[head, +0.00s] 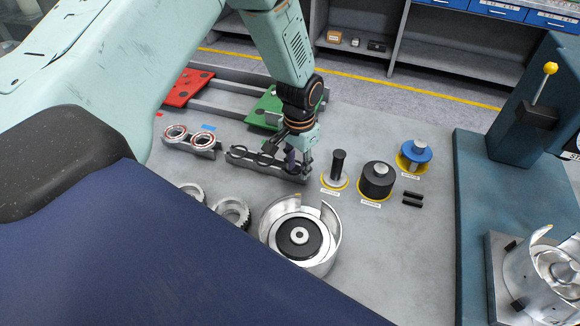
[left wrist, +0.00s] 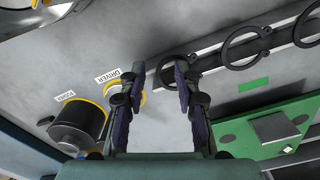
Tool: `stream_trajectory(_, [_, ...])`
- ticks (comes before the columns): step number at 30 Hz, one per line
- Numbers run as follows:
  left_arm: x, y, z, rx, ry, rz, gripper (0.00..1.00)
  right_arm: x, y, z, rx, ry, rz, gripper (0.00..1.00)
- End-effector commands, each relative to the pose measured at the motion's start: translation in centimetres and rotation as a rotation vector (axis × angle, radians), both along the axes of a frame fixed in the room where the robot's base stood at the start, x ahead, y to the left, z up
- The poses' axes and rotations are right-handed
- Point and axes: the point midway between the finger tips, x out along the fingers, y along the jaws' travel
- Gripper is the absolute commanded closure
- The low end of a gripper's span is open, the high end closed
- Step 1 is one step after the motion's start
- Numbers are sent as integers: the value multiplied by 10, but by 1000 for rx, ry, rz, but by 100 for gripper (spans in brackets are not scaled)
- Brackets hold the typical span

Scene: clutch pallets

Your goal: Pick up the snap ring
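Dark open snap rings lie in a row on a grey rack (head: 270,164) in the middle of the bench. In the left wrist view, one snap ring (left wrist: 246,47) shows whole, another (left wrist: 308,27) is cut by the right edge, and the nearest ring (left wrist: 165,66) is partly hidden behind a finger. My left gripper (head: 298,168) points down over the rack's right end. In the left wrist view its fingers (left wrist: 158,78) are apart with nothing held between them. Contact with a ring cannot be told. My right gripper is not in view.
Right of the rack stand a black driver post (head: 338,167), a black cylinder (head: 377,181) and a blue spool (head: 415,154). A silver drum (head: 300,235) and gears (head: 232,212) are nearer. Red (head: 189,88) and green (head: 268,108) plates lie behind. A press (head: 530,110) stands right.

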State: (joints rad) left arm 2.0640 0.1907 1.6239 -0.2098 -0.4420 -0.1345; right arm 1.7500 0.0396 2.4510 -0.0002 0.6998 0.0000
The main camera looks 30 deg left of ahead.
Motion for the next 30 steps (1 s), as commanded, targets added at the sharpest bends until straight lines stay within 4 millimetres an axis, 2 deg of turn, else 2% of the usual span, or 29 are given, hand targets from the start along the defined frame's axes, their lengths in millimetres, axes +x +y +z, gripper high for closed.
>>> stream_trajectory(7, [0,0,-2,1,-1,-1,69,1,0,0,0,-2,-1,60])
stream_trajectory(18, [0,0,-2,1,-1,-1,100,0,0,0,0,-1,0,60])
stream_trajectory(30, [0,0,-2,1,-1,0,100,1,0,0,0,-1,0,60])
